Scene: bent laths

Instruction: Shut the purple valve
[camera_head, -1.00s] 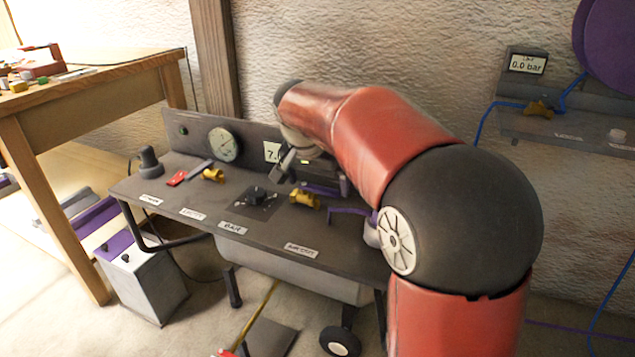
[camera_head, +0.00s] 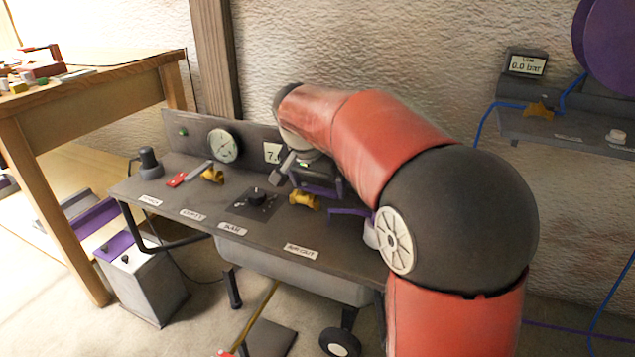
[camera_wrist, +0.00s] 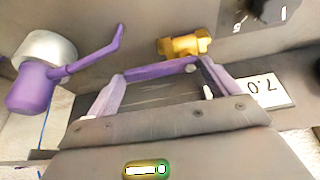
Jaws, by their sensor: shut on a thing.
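A brass valve (camera_head: 305,200) sits on the grey bench top, behind the label that seems to read AIR OUT. It also shows at the top of the wrist view (camera_wrist: 184,46). A purple bar-like handle (camera_wrist: 160,70) lies beside it, spanning the space between my fingertips. My gripper (camera_wrist: 162,78) is shut on this purple handle, with a finger at each end. In the head view my gripper (camera_head: 318,188) is just behind the brass valve, partly hidden by my arm. Where the handle joins the valve cannot be made out.
A purple lever (camera_wrist: 92,60) on a purple cylinder with a pale dome stands close to my gripper. A black knob (camera_head: 257,194), another brass valve (camera_head: 212,175) and a round gauge (camera_head: 223,145) are on the bench. A wooden table (camera_head: 100,90) stands at left.

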